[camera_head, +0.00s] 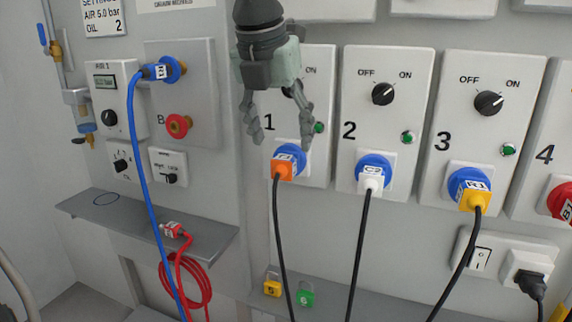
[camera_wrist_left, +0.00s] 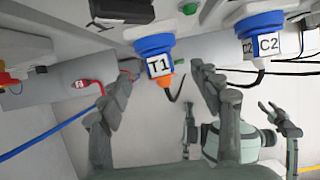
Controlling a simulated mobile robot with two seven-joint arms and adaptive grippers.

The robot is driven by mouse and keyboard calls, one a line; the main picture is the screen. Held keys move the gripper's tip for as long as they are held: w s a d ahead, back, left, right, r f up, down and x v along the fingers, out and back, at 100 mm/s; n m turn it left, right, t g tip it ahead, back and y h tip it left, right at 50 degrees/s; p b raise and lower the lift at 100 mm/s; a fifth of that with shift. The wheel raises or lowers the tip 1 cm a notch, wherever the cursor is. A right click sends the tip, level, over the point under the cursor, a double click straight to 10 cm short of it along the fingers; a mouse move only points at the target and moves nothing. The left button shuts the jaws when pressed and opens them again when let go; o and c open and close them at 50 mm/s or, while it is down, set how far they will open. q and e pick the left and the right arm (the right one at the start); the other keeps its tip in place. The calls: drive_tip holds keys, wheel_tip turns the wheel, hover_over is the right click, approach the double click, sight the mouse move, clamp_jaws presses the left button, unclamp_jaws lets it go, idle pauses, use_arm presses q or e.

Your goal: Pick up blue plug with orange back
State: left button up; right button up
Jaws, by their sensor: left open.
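The blue plug with the orange back (camera_head: 284,165) sits in the socket of station 1, its black cable hanging down. In the left wrist view the same plug (camera_wrist_left: 158,60) carries a T1 label and its orange end points toward my gripper. My left gripper (camera_head: 281,138) comes down from the top, open and empty, its fingers apart on either side of the plug's area. In the wrist view the left gripper (camera_wrist_left: 162,80) has a finger on each side of the plug, with no clear contact. Part of my right arm shows at the lower right there; its jaw state is unclear.
A blue plug with a white back (camera_head: 371,176) sits at station 2 and one with a yellow back (camera_head: 471,190) at station 3. A blue cable (camera_head: 139,150) hangs at the left. A red plug (camera_head: 174,231) lies on the grey shelf (camera_head: 120,219). Padlocks (camera_head: 272,287) sit below.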

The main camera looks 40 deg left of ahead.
sight(284, 157)
use_arm(q)
drive_tip(key=p+x, duration=0.1)
drive_tip(key=x, duration=0.4)
drive_tip(key=shift+s+a, duration=0.1)
drive_tip(key=shift+a, duration=0.05)
drive_tip(key=shift+w+f, duration=0.2)
drive_tip(key=shift+f, duration=0.25)
drive_tip(key=c, duration=1.3)
drive_tip(key=shift+r, duration=0.1)
use_arm(e)
drive_tip(key=f, duration=0.2)
drive_tip(key=shift+s+f, duration=0.35)
use_arm(q)
drive_tip(key=shift+s+r, duration=0.25)
drive_tip(key=shift+r, duration=0.1)
drive_tip(key=s+d+r, duration=0.1)
drive_tip(key=s+r, duration=0.1)
drive_tip(key=s, duration=0.2)
drive_tip(key=s+d+r+b, duration=0.1)
drive_tip(key=s+r, duration=0.1)
drive_tip(key=s, duration=0.2)
drive_tip(key=s+d+r+b, duration=0.1)
drive_tip(key=s+r, duration=0.2)
drive_tip(key=s, duration=0.2)
drive_tip(key=shift+d+r, duration=0.1)
drive_tip(key=shift+c, duration=0.7)
use_arm(e)
drive_tip(key=r, duration=0.5)
drive_tip(key=shift+w, duration=0.4)
